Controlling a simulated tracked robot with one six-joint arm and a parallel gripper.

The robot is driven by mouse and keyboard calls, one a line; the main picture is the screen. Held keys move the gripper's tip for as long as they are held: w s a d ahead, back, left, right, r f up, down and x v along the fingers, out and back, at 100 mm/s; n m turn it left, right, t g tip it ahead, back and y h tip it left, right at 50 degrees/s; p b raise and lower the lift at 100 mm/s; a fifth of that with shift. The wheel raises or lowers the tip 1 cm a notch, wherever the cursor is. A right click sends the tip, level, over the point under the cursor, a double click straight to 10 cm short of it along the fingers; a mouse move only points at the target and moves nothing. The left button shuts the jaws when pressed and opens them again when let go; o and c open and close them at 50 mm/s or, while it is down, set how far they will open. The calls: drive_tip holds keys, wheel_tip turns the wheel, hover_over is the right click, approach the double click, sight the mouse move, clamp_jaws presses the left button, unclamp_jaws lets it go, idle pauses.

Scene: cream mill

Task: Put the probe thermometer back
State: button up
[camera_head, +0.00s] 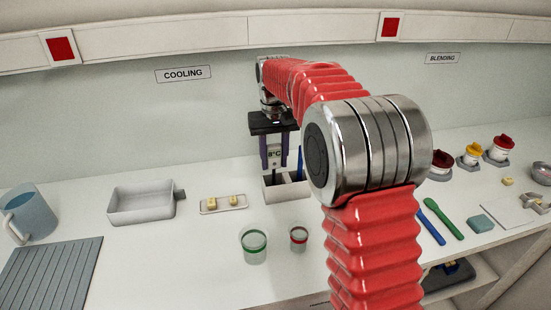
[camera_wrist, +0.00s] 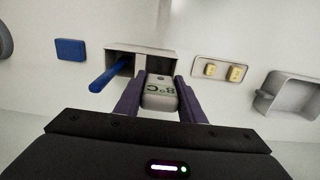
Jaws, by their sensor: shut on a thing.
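The probe thermometer (camera_head: 274,153) has a pale body and a display reading 8°C. My gripper (camera_head: 275,162) is shut on this body, one dark purple finger on each side; it also shows in the wrist view (camera_wrist: 158,88). The thermometer is upright above the left compartment of a pale two-compartment holder (camera_head: 290,192) on the counter. In the wrist view its body (camera_wrist: 159,101) lies in front of the holder (camera_wrist: 142,48). I cannot tell whether the probe tip is inside the compartment. A blue-handled tool (camera_wrist: 108,78) stands in the other compartment.
Left of the holder are a small tray with two yellow pieces (camera_head: 211,208) and a grey bin (camera_head: 138,206). Two cups, green-banded (camera_head: 254,246) and red-banded (camera_head: 299,239), stand in front. Blue and green utensils (camera_head: 443,218) lie right of my arm.

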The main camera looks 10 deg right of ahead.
drive_tip(key=shift+f, duration=0.1)
drive_tip(key=o, duration=1)
wheel_tip(320, 180, up, 12)
drive_tip(key=shift+f, duration=0.1)
drive_tip(key=shift+r, duration=0.2)
drive_tip(key=shift+s, duration=0.1)
idle(0.5)
